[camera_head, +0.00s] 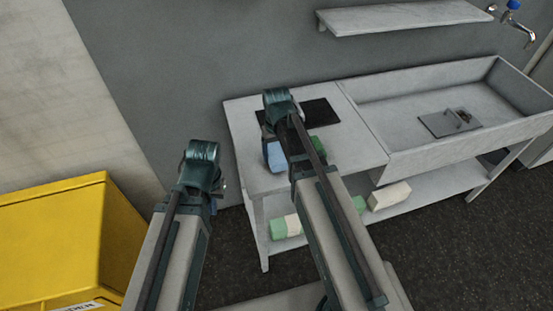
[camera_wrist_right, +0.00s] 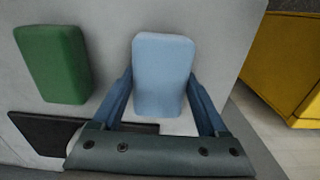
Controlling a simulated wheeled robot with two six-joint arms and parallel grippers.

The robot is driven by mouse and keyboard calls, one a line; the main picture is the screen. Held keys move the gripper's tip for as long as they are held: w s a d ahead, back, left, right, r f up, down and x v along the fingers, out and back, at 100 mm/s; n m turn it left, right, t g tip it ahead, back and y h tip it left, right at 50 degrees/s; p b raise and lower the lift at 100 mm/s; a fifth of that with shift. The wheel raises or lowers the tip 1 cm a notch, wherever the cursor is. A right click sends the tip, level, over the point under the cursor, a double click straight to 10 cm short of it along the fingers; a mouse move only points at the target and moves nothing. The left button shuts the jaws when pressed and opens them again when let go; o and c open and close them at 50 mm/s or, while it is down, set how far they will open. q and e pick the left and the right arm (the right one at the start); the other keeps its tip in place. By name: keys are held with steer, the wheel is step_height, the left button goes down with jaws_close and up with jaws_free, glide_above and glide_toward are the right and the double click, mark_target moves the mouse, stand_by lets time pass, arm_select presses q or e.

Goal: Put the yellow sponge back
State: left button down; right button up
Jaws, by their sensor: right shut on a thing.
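A light blue sponge (camera_wrist_right: 162,70) stands between the two blue fingers of my right gripper (camera_wrist_right: 160,84) in the right wrist view, and the gripper is shut on it. The blue sponge also shows in the head view (camera_head: 275,156), at the left end of the grey counter. A green sponge (camera_wrist_right: 52,64) is beside it, apart from the gripper; in the head view it is partly hidden by my right arm (camera_head: 318,145). I see no clearly yellow sponge. My left gripper (camera_head: 213,207) is left of the counter, mostly hidden behind its wrist.
A black mat (camera_head: 320,112) lies on the counter (camera_head: 357,150). A sink (camera_head: 400,105) holding a grey board (camera_head: 450,122) is to the right. Green-and-white (camera_head: 285,228) and cream (camera_head: 390,196) blocks are on the lower shelf. A yellow bin (camera_head: 60,235) stands left.

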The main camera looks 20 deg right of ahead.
mark_target(277, 153)
arm_select(q)
steer(key=shift+f, duration=0.4)
arm_select(e)
steer(key=shift+f, duration=0.4)
steer(key=shift+f, duration=0.1)
steer(key=o, duration=1.1)
arm_select(q)
steer(key=shift+f, duration=0.15)
arm_select(e)
step_height(277, 153, up, 12)
steer(key=p, duration=1.2)
arm_select(q)
step_height(277, 153, up, 12)
arm_select(e)
steer(key=s+a+n, duration=0.1)
steer(key=s+a, duration=0.2)
steer(key=s, duration=0.1)
steer(key=s+a+n, duration=0.1)
steer(key=s+a, duration=0.3)
steer(key=s, duration=0.1)
steer(key=s+a+n+h, duration=0.1)
steer(key=s+a, duration=0.2)
steer(key=s, duration=0.2)
steer(key=shift+s+a+r, duration=0.15)
steer(key=shift+a+r, duration=0.05)
steer(key=shift+a, duration=0.05)
